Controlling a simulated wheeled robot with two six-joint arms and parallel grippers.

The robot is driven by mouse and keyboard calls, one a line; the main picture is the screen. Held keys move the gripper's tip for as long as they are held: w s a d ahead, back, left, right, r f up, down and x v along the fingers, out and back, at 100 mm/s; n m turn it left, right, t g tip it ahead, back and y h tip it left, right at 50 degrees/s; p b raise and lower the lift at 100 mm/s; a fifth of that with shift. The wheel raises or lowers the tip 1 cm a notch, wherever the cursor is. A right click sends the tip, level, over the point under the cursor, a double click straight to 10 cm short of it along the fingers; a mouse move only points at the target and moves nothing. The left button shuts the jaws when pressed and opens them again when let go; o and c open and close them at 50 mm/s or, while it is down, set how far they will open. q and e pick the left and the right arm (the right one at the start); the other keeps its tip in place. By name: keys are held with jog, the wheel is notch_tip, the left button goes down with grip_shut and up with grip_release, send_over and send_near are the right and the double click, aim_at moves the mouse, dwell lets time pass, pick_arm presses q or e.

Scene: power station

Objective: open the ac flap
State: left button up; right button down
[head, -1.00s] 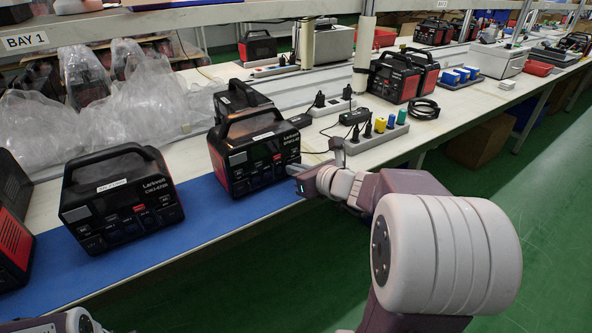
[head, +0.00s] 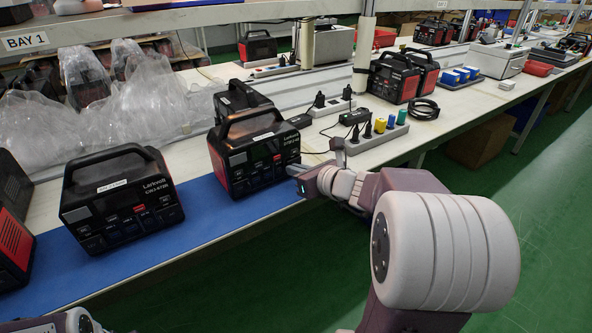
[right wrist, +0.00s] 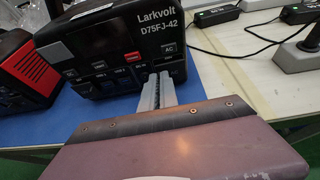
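The black Larkvolt power station (head: 240,162) with a red trim and top handle stands on the blue mat. In the right wrist view its front panel (right wrist: 110,50) fills the upper left, marked D75FJ-42. A small AC label (right wrist: 169,49) sits at the panel's right, with a dark flap area (right wrist: 177,71) below it. My right gripper (right wrist: 160,78) has its two grey fingers together, with their tips in front of the panel's lower right, just below the AC label. Whether they touch it I cannot tell. My right gripper (head: 294,169) also shows in the head view. My left gripper is not in view.
Another Larkvolt station (head: 120,200) stands to the left on the blue mat (head: 210,215). A grey power strip (head: 376,138) with coloured plugs lies to the right. Clear plastic bags (head: 130,100) lie behind. The bench's front edge is near my right arm.

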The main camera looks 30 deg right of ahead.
jog(key=shift+s+d+r+n+y+p, duration=0.1)
jog(key=shift+d+n+y+p, duration=0.2)
jog(key=shift+y+p, duration=0.15)
jog(key=d+n+g+y+p, duration=0.1)
jog(key=n+g+y+p, duration=0.1)
jog(key=p, duration=0.3)
jog(key=d+n+g+y+p, duration=0.2)
jog(key=n+y+p, duration=0.2)
jog(key=n+p, duration=0.1)
jog(key=s+d+n+g+y+p, duration=0.1)
jog(key=n+g+y+p, duration=0.2)
jog(key=p, duration=0.3)
jog(key=shift+d+r+y, duration=0.15)
jog(key=shift+d+y, duration=0.1)
jog(key=shift+d, duration=0.05)
jog(key=shift+w+d+f+n+g+y+p, duration=0.1)
jog(key=shift+d+f+n+g+y+p, duration=0.15)
jog(key=shift+n+g, duration=0.25)
jog(key=shift+d+n+g+y+p, duration=0.15)
jog(key=shift+n+g+p, duration=0.15)
jog(key=shift+n+g, duration=0.15)
jog(key=shift+w+d+n+g, duration=0.1)
jog(key=shift+d+n+g, duration=0.1)
jog(key=shift+n+g, duration=0.3)
jog(key=shift+d+n+g+p, duration=0.15)
jog(key=shift+n+g+p, duration=0.1)
jog(key=shift+p, duration=0.15)
jog(key=c, duration=1.6)
grip_release()
jog(key=shift+w, duration=0.1)
